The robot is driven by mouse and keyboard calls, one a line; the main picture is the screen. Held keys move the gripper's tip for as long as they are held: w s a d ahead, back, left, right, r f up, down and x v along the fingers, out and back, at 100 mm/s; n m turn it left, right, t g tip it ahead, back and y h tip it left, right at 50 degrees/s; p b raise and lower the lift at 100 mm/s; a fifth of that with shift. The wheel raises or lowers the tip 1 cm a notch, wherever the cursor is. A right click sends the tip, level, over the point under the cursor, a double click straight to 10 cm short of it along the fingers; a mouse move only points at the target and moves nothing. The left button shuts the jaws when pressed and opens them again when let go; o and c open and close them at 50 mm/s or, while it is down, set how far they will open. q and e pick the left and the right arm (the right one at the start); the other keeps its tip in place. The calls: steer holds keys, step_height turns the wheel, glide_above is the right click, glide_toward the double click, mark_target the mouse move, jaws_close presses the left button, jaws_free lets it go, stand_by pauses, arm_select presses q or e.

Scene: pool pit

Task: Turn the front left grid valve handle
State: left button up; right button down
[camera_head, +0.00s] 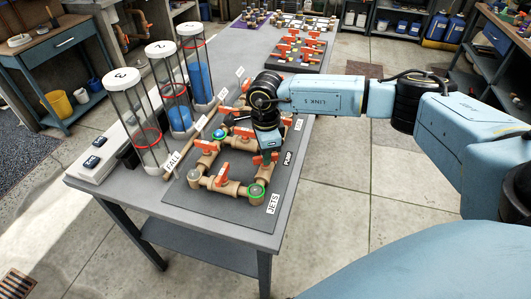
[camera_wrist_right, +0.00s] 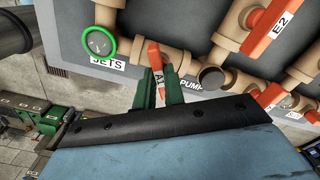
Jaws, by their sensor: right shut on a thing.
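A grid of tan pipes with orange valve handles lies on a dark board (camera_head: 240,205) on the table. My right gripper (camera_head: 266,152) reaches down over the grid's right side, near the PUMP label. In the right wrist view its two green fingers (camera_wrist_right: 160,92) are shut on an orange handle marked A1 (camera_wrist_right: 154,58), between the JETS and PUMP labels. Other orange handles stand free, one near the front pipe (camera_head: 223,174), one at the left (camera_head: 207,146), and one marked E2 (camera_wrist_right: 266,28) in the wrist view. My left gripper is not in view.
More orange handles (camera_head: 290,52) are farther back. The floor right of the table is clear.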

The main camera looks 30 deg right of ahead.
steer(key=m, duration=0.6)
steer(key=shift+r+m, duration=0.1)
steer(key=shift+m, duration=0.2)
stand_by(0.4)
steer(key=c, duration=1.5)
jaws_free()
step_height(320, 180, up, 13)
steer(key=shift+r, duration=0.15)
